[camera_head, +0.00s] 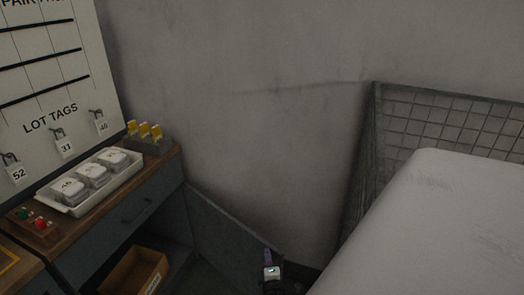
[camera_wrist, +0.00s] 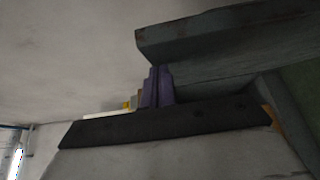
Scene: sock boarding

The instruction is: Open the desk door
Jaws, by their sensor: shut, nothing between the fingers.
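The desk (camera_head: 153,165) stands at the left in the head view. Its grey-green door (camera_head: 225,222) is swung wide out to the right, leaving the compartment below the drawer open to view. My gripper (camera_head: 267,256) is shut and empty at the door's free edge. In the wrist view, the shut purple fingers (camera_wrist: 157,87) point up close below a dark grey-green panel (camera_wrist: 225,45) that looks like the door. I cannot tell whether they touch it.
A brown box (camera_head: 134,272) sits in the open compartment. A white tray (camera_head: 129,172) of lidded containers and a yellow-topped rack (camera_head: 150,143) stand on the desk. A wire mesh cage (camera_head: 440,115) stands at the right. The wall (camera_head: 240,110) is close behind the door.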

